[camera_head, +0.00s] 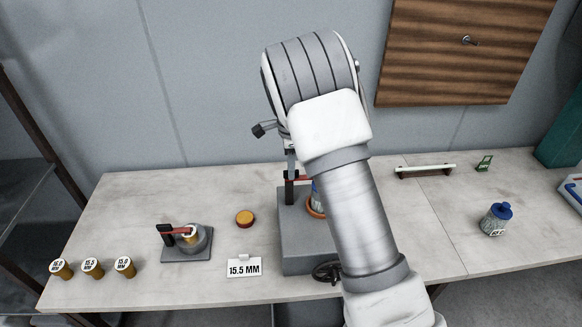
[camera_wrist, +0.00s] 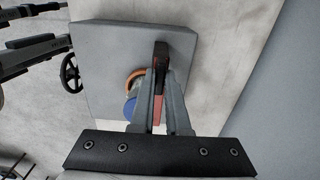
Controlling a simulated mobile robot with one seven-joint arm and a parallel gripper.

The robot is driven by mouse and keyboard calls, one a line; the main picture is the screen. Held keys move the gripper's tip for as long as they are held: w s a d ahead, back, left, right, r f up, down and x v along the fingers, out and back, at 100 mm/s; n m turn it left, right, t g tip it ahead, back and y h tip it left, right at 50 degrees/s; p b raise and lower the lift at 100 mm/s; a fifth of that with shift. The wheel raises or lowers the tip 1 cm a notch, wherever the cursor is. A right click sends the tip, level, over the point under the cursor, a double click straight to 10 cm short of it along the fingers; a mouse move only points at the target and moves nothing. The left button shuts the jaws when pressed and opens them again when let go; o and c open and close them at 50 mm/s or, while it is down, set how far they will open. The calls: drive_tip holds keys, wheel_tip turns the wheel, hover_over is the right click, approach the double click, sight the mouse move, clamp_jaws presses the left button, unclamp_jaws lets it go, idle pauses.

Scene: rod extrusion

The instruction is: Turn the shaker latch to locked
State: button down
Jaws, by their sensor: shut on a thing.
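The grey block-shaped shaker (camera_head: 300,262) stands at the middle of the table; it fills much of the wrist view (camera_wrist: 105,55). Its latch, a red bar with a black end (camera_wrist: 161,52), lies between the fingers of my gripper (camera_wrist: 161,75), which is shut on it. In the head view my gripper (camera_head: 291,168) is at the block's back, mostly behind my arm. Beside the latch, a blue-topped jar (camera_wrist: 130,108) sits in an orange ring (camera_wrist: 134,77), partly hidden by a finger. Whether the latch is fully turned cannot be told.
A small device with a red lever (camera_head: 187,240), an orange button (camera_head: 245,218) and a "15.5 MM" sign (camera_head: 244,268) stand left. Several labelled brass dies (camera_head: 93,267) line the left front.

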drive_tip(key=shift+r, duration=0.1)
idle(0.4)
drive_tip(key=c, duration=0.9)
unclamp_jaws()
wheel_tip(320, 180, up, 17)
drive_tip(key=shift+r, duration=0.15)
